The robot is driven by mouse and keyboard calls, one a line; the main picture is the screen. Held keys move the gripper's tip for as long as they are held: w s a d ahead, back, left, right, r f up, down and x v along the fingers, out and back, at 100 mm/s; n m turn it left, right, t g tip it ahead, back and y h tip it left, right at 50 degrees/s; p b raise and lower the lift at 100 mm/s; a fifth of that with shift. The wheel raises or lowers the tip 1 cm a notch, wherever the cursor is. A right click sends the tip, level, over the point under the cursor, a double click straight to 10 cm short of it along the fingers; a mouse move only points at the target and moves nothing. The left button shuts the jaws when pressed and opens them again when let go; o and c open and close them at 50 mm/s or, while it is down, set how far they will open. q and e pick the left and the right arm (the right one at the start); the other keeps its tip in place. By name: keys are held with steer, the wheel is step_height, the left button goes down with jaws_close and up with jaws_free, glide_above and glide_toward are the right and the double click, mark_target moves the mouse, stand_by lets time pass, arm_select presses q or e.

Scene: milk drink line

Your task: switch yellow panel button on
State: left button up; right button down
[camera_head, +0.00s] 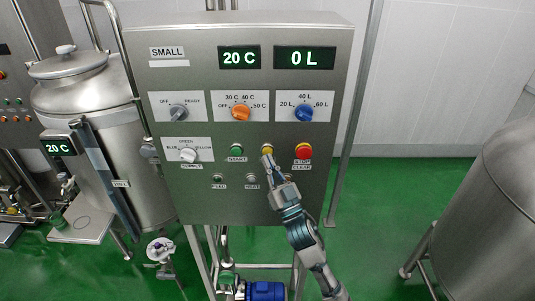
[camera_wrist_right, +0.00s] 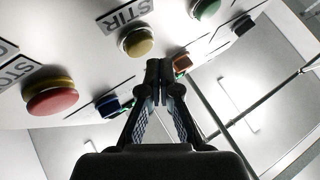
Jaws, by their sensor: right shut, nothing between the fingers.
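The yellow panel button (camera_head: 267,149) sits on the steel control panel (camera_head: 205,80), between the green start button and the red stop button. In the wrist view the yellow button (camera_wrist_right: 138,42) is beside a STIR label (camera_wrist_right: 123,12). My right gripper (camera_head: 267,161) is shut and empty, pointing up at the panel just below the yellow button and overlapping its lower edge. In the wrist view its fingertips (camera_wrist_right: 160,72) are just below and right of the button; I cannot tell whether they touch the panel. My left gripper is not in view.
The green start button (camera_head: 237,150) is left of the yellow one, the red stop button (camera_head: 303,151) right. Three knobs, grey (camera_head: 179,112), orange (camera_head: 241,111) and blue (camera_head: 304,113), sit above. Small indicators lie below. Steel tanks (camera_head: 88,95) stand left and right (camera_head: 490,210).

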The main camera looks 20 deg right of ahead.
stand_by(0.6)
steer(key=shift+w+d+r, duration=0.1)
steer(key=shift+w+d, duration=0.05)
steer(key=shift+w, duration=0.25)
steer(key=shift+w+d, duration=0.15)
steer(key=shift+w, duration=0.25)
stand_by(0.6)
steer(key=shift+s+a+p, duration=0.3)
steer(key=shift+s+p, duration=0.1)
steer(key=shift+s, duration=0.5)
steer(key=s, duration=0.2)
steer(key=s+a+p, duration=0.1)
steer(key=s, duration=0.2)
steer(key=shift+s+a, duration=0.35)
